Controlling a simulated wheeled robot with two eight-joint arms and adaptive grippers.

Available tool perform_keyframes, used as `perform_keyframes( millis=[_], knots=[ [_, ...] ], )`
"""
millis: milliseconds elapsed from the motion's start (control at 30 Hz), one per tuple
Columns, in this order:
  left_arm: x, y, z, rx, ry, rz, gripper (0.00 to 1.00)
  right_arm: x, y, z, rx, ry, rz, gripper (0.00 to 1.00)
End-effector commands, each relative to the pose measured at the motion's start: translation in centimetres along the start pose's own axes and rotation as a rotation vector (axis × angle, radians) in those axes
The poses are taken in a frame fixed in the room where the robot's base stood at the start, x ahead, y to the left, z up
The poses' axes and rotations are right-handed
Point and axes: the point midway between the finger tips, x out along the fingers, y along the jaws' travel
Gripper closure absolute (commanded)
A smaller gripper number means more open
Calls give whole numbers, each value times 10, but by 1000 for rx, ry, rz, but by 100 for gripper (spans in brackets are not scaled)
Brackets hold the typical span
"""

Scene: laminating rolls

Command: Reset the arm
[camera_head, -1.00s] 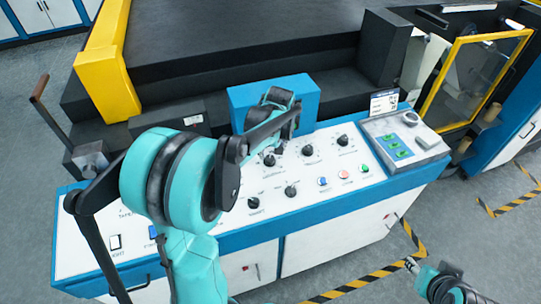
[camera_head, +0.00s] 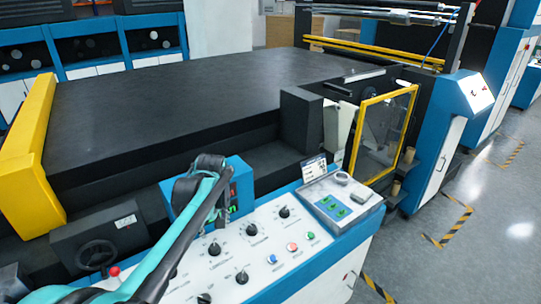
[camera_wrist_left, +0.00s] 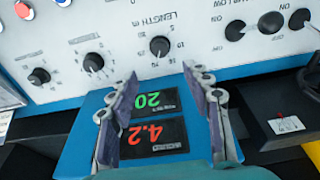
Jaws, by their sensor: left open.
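My left arm (camera_head: 165,245) comes in from the lower left in the head view. My left gripper (camera_head: 208,180) is in front of the blue display box (camera_head: 241,178) on the control desk. In the left wrist view, the two fingers of my left gripper (camera_wrist_left: 162,82) stand apart with nothing between them. Behind them the display box (camera_wrist_left: 88,112) shows a green 20 and a red 4.2, upside down. Whether the fingers touch the box cannot be told. My right gripper is not in view.
The white control panel (camera_head: 262,262) carries several black knobs and coloured buttons. The dark machine bed (camera_head: 170,100) lies behind. A yellow-framed door (camera_head: 383,130) stands to the right. Open floor (camera_head: 490,240) is at the right.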

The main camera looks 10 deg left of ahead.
Motion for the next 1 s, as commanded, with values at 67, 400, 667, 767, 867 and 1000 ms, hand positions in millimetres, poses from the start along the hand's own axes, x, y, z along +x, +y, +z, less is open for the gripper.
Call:
perform_keyframes(
  millis=[67, 400, 667, 767, 867, 1000],
  knots=[
    [-1, 0, 4, 13, 4, 7, 51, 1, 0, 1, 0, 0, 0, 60],
    [-15, -17, 109, 374, 137, 182, 51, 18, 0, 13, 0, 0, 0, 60],
    [6, -37, 194, 677, 294, 313, 51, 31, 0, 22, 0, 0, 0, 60],
    [14, -41, 211, 745, 335, 341, 51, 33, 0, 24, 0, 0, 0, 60],
    [19, -43, 220, 781, 359, 354, 51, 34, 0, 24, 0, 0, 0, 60],
    [20, -44, 223, 796, 370, 359, 51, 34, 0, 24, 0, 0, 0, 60]
  ],
)
